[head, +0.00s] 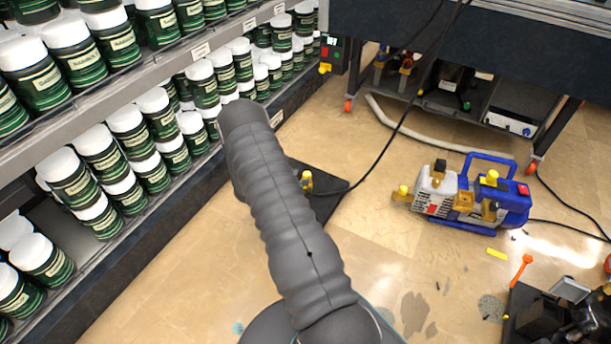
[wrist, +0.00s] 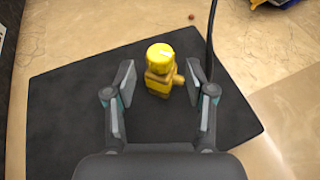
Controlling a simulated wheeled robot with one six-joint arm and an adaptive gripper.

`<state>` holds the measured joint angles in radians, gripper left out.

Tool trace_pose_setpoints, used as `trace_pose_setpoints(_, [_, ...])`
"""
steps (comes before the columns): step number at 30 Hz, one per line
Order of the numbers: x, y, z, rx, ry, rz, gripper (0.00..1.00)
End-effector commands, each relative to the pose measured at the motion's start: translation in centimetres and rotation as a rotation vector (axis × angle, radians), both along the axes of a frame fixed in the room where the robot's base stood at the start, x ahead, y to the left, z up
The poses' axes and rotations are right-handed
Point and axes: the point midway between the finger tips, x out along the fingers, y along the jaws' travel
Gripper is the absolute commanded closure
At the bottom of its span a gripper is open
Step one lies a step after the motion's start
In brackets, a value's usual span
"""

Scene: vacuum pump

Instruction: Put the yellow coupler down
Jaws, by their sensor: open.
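The yellow coupler (wrist: 159,72) stands upright on a dark mat (wrist: 60,105) on the floor, in the wrist view. It has a round yellow cap and a brass-coloured body with a side port to the right. My gripper (wrist: 160,82) is open, with one finger on each side of the coupler and a gap to both. In the head view the coupler (head: 306,181) shows small beside my arm, and the mat (head: 330,199) is partly hidden behind the arm. My gripper is hidden there.
A blue and white vacuum pump (head: 465,200) with yellow caps sits on the floor to the right. A black cable (head: 384,150) runs down to the mat. Shelves of green jars (head: 100,150) line the left. A workbench (head: 450,45) stands at the back.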

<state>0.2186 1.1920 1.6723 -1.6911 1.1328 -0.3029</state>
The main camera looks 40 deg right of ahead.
Motion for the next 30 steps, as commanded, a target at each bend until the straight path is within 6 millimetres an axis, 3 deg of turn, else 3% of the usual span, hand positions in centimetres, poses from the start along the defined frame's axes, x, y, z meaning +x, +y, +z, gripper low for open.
trace_pose_setpoints(3, [0.0,2.4,1.2,-0.001,0.000,0.003,0.45])
trace_pose_setpoints(9, [-0.1,5.4,2.3,0.000,-0.001,0.002,0.45])
trace_pose_setpoints(17, [-0.2,7.0,3.5,0.003,-0.011,-0.010,0.45])
trace_pose_setpoints(20, [-0.2,7.3,5.7,0.018,-0.052,-0.046,0.45])
trace_pose_setpoints(30, [-3.1,9.9,18.5,0.151,-0.320,-0.294,0.45])
